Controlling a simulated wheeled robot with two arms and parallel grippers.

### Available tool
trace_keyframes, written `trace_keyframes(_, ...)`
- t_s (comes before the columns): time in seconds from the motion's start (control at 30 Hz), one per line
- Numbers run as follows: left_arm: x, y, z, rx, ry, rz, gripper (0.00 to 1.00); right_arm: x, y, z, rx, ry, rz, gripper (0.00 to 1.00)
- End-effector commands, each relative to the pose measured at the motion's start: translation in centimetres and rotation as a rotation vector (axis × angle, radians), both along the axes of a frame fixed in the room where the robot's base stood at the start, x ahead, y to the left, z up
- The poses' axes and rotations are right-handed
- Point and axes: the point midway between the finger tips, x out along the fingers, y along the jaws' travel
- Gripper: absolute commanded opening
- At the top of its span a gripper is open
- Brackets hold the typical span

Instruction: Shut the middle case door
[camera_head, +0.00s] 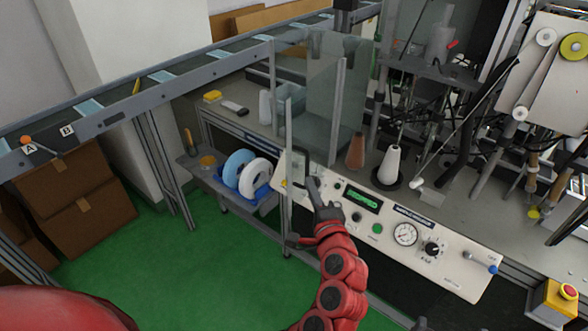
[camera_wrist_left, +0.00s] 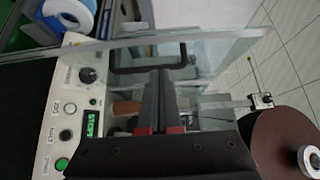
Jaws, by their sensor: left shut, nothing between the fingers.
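The middle case door is a clear pane (camera_head: 312,122) with a grey frame, standing open and swung out over the front of the machine. In the left wrist view the pane (camera_wrist_left: 215,50) crosses the upper part, with its black bar handle (camera_wrist_left: 118,60) in front of the fingertips. My left gripper (camera_head: 313,184) is shut and empty, close to the door's lower part; it also shows in the left wrist view (camera_wrist_left: 160,76). Whether the fingers touch the handle or pane I cannot tell. My right gripper is not in view.
The white control panel (camera_head: 407,235) with dial and buttons lies below and right of my left gripper. Thread cones (camera_head: 391,167) stand behind it. A tray with blue and white rolls (camera_head: 254,178) is at left. The green floor is clear.

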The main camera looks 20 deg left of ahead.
Motion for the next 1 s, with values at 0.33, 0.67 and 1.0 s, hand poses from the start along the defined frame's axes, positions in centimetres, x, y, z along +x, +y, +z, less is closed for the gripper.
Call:
trace_keyframes(0.33,3.2,4.5,0.3,0.001,0.000,-0.001,0.00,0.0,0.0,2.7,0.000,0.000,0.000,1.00)
trace_keyframes(0.67,3.4,5.4,0.0,0.001,-0.001,-0.004,0.00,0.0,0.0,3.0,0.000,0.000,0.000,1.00)
trace_keyframes(1.0,3.4,5.5,0.1,0.002,0.001,-0.019,0.00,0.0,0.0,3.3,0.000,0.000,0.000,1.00)
